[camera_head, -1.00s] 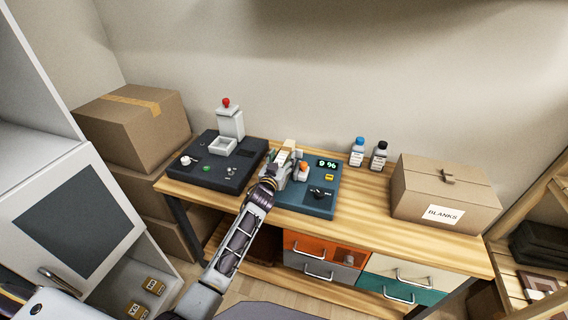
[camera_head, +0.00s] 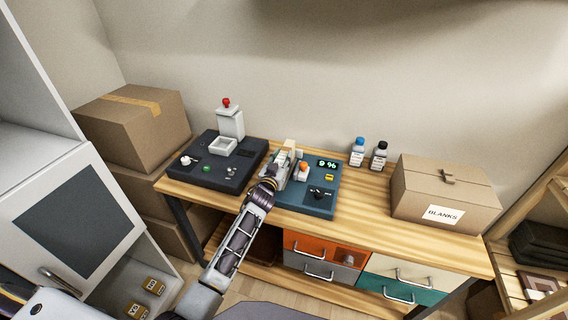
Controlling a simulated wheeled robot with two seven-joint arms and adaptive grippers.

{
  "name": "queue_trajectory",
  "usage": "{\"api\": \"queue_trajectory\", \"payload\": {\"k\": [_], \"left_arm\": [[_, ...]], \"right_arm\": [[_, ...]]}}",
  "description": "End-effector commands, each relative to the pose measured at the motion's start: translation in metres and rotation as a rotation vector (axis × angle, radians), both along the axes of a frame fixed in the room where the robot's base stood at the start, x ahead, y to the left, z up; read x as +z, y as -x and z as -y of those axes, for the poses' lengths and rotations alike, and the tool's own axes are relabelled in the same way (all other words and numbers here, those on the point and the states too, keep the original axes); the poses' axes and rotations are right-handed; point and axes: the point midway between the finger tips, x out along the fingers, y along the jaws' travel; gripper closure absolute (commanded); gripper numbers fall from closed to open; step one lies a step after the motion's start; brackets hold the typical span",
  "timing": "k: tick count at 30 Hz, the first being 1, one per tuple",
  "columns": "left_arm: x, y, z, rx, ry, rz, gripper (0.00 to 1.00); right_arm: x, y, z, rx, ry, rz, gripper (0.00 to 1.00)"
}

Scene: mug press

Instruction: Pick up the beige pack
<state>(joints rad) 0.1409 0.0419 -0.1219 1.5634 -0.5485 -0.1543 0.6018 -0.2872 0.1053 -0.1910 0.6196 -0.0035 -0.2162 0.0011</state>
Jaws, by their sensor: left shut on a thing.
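The beige pack (camera_head: 290,146) shows as a small pale block at the far end of my left gripper (camera_head: 283,164), above the dark teal machine (camera_head: 318,203). My left arm reaches up from the bottom of the view, and its gripper is shut on the pack. The fingers and wrist hide the pack's lower part, so I cannot tell whether it touches the machine. My right gripper is not in view.
Right of the gripper, the machine carries an orange-topped part (camera_head: 303,168) and a lit display (camera_head: 328,163). A black press (camera_head: 205,172) stands to the left. Two bottles (camera_head: 357,153) and a BLANKS box (camera_head: 445,193) stand right. The tabletop (camera_head: 362,205) between machine and box is clear.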

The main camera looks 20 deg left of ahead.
Motion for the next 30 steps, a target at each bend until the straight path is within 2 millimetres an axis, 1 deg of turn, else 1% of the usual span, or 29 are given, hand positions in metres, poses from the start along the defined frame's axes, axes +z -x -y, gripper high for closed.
{"api": "queue_trajectory", "payload": {"k": [8,13,20,24,27,30], "left_arm": [[0.004,0.0,0.0,0.0,0.0,0.003,1.0],[0.016,-0.001,0.0,0.0,-0.003,0.005,1.0],[0.046,-0.001,-0.001,0.0,-0.002,0.006,1.0],[0.067,0.0,0.0,-0.001,-0.001,0.006,1.0],[0.08,0.0,0.0,-0.001,-0.002,0.005,1.0],[0.091,0.0,0.0,0.0,-0.001,0.005,1.0]], "right_arm": [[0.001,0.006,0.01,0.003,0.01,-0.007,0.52],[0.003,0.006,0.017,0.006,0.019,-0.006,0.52],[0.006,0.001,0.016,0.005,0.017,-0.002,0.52],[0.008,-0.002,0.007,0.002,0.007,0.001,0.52],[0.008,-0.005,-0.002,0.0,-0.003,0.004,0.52],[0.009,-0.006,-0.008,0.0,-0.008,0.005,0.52]]}}
